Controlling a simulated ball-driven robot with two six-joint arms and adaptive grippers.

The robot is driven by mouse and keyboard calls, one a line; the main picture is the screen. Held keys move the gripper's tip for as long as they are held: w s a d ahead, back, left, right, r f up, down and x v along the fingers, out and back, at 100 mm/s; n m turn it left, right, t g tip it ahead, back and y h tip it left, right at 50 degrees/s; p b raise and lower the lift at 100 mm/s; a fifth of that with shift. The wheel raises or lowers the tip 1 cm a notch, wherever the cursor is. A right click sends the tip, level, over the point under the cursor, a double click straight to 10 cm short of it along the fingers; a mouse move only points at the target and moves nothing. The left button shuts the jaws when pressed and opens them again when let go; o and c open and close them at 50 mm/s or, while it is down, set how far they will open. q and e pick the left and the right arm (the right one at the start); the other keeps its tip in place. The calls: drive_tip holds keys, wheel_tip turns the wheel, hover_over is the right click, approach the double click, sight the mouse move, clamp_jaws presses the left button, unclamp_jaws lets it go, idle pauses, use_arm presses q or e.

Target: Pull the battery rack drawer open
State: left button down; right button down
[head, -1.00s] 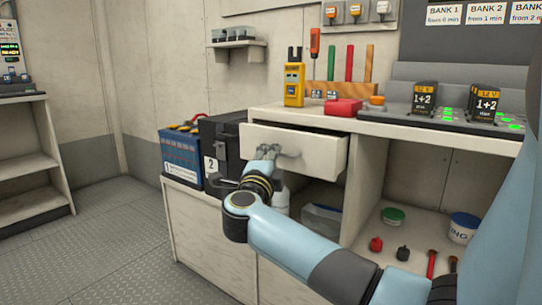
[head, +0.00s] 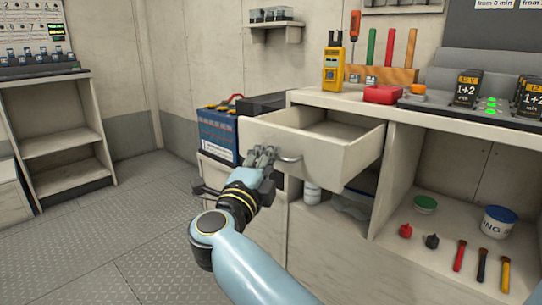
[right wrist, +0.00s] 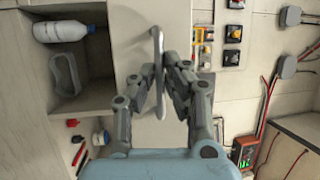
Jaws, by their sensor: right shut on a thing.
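The battery rack drawer (head: 318,155) is a pale drawer under the counter top. It stands well out, and I see into its open top, where the visible inside looks empty. Its bar handle (head: 291,159) is on the front and also shows in the right wrist view (right wrist: 158,45). My right gripper (head: 268,158) is at the drawer front, shut on the handle. In the right wrist view its fingers (right wrist: 162,85) close around the bar from both sides. The fingers hide part of the handle. My left gripper is not in view.
A blue battery (head: 218,135) and a black one stand left of the drawer. The counter (head: 350,98) bears a yellow meter (head: 333,66), a red box (head: 384,94) and chargers. Open shelves below hold a tub (head: 498,222) and small tools. The floor (head: 130,240) at left is clear.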

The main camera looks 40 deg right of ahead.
drive_tip(key=shift+r, duration=0.25)
drive_tip(key=c, duration=1.7)
unclamp_jaws()
drive_tip(key=shift+f, duration=0.1)
